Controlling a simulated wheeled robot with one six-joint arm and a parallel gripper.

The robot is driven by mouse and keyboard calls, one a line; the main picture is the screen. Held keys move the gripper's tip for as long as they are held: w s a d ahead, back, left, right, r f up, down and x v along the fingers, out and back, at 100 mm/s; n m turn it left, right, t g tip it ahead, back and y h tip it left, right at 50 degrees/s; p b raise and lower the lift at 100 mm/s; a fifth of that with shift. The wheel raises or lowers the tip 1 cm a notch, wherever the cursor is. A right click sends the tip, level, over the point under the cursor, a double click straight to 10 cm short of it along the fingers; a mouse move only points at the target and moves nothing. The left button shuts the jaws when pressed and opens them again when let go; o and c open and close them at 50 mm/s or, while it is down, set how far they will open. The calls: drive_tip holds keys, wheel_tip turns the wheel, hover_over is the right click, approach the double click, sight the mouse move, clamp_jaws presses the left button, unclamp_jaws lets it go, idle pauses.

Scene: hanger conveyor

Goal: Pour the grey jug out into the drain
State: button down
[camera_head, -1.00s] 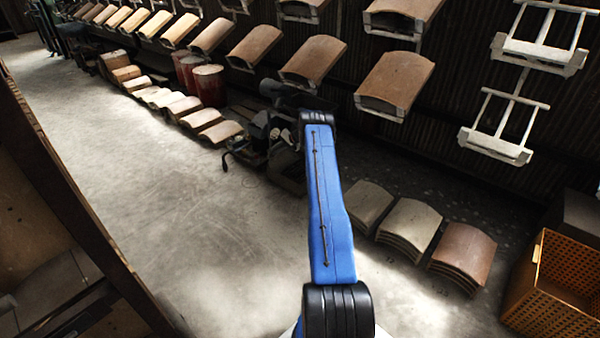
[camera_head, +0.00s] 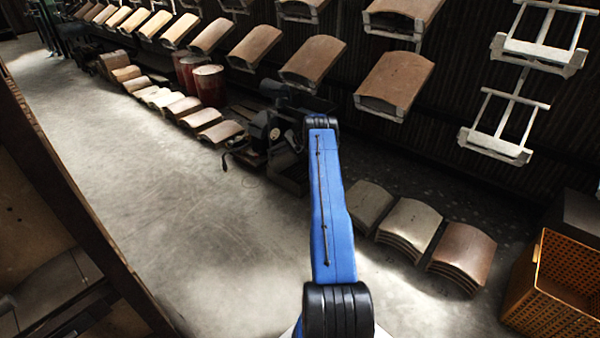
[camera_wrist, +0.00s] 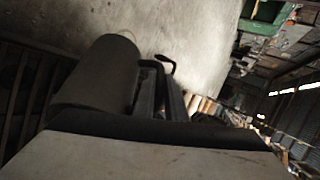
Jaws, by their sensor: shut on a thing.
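In the wrist view the grey jug (camera_wrist: 97,75) shows as a dark grey cylinder lying sideways across the picture at left. My gripper (camera_wrist: 162,88) is shut at the jug's right side, with dark finger parts against it; the exact grip is too dark to see. The jug's mouth and contents are not visible. In the head view the gripper and jug are not clearly told apart from the dark shapes beyond the end of my blue arm. I cannot identify the drain for certain in either view.
Dark slatted bars (camera_wrist: 22,95) run along the wrist view's left edge. In the head view, stacked curved tiles (camera_head: 463,257) and an orange perforated crate (camera_head: 565,275) stand at right. Red drums (camera_head: 208,84) stand farther back. The concrete floor (camera_head: 170,190) is clear at left.

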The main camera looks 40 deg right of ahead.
sight(287, 151)
drive_tip(key=shift+s+d+f+m+t+y, duration=0.15)
drive_tip(key=shift+s+d+t+y, duration=0.1)
drive_tip(key=shift+d+t+y, duration=0.15)
drive_tip(key=shift+s+d+r+m+t+y, duration=0.1)
drive_tip(key=shift+s+d+m+t+y, duration=0.05)
drive_tip(key=shift+s+d+t+y, duration=0.2)
idle(0.8)
drive_tip(key=shift+d+f, duration=0.2)
drive_tip(key=shift+d, duration=0.05)
drive_tip(key=shift+s+d+f+t+y, duration=0.1)
drive_tip(key=shift+s+d+t+y, duration=0.05)
drive_tip(key=shift+d+t+y, duration=0.15)
drive_tip(key=shift+s+d+f+m+t+y, duration=0.3)
drive_tip(key=shift+s+d+t+y, duration=0.05)
drive_tip(key=shift+d+y, duration=0.1)
idle(0.7)
drive_tip(key=shift+s+d, duration=0.1)
drive_tip(key=shift+d, duration=0.05)
drive_tip(key=shift+d+f, duration=0.1)
idle(0.7)
drive_tip(key=shift+s+d+f+t, duration=0.15)
drive_tip(key=shift+d+f+t, duration=0.05)
drive_tip(key=shift+t, duration=0.1)
drive_tip(key=shift+s+d+f+t+y, duration=0.2)
drive_tip(key=shift+d+t+y, duration=0.1)
drive_tip(key=shift+y, duration=0.1)
